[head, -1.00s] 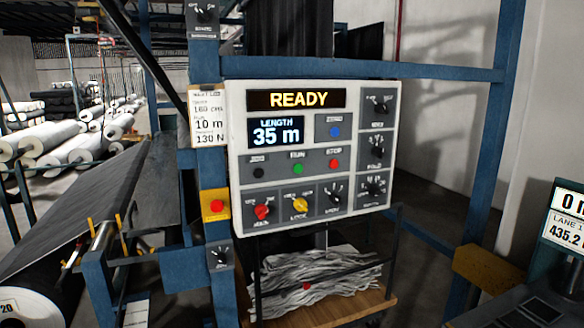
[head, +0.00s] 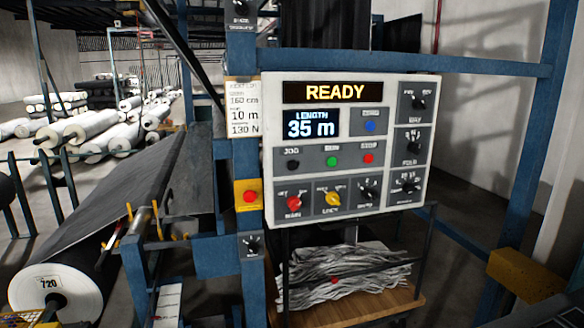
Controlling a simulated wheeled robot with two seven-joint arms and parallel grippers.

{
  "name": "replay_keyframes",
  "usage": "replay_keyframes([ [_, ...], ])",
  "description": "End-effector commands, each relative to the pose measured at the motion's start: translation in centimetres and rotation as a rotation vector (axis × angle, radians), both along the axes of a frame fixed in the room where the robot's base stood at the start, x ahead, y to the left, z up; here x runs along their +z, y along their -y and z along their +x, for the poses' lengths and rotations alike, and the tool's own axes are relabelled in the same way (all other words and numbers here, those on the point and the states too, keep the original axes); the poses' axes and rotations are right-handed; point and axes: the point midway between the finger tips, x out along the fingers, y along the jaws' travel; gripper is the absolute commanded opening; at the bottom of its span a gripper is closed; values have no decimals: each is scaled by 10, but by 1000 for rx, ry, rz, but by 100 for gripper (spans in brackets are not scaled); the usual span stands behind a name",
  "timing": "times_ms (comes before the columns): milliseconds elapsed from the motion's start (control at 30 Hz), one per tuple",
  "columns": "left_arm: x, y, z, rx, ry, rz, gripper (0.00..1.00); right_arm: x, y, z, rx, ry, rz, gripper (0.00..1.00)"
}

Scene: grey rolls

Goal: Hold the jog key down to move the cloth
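The control panel (head: 345,195) is a pale box on a blue frame in the middle of the head view. Its top display reads READY (head: 335,92) and its length display reads 35 m (head: 311,124). The jog key (head: 293,165) is a small black button under the label JOG, left of a green button (head: 332,162) and a red button (head: 368,158). Dark grey cloth (head: 110,195) stretches on the left, near a large roll (head: 55,290) marked 720. Neither of my grippers is in view, and nothing touches the jog key.
A red stop button on a yellow box (head: 249,195) is on the post left of the panel. Below the panel, a wooden shelf (head: 375,308) holds crumpled cloth strips (head: 345,275). A yellow block (head: 525,273) sits at the lower right. White rolls lie at the back left.

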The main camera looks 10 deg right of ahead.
Motion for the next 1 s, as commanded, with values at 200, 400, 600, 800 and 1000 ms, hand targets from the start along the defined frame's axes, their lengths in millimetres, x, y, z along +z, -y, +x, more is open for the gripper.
replay_keyframes([
  [200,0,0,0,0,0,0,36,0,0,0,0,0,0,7],
  [400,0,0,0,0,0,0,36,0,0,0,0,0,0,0],
  [600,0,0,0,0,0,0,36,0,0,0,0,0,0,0],
  [800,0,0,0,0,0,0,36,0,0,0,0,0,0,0],
  [1000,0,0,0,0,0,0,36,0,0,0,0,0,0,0],
])
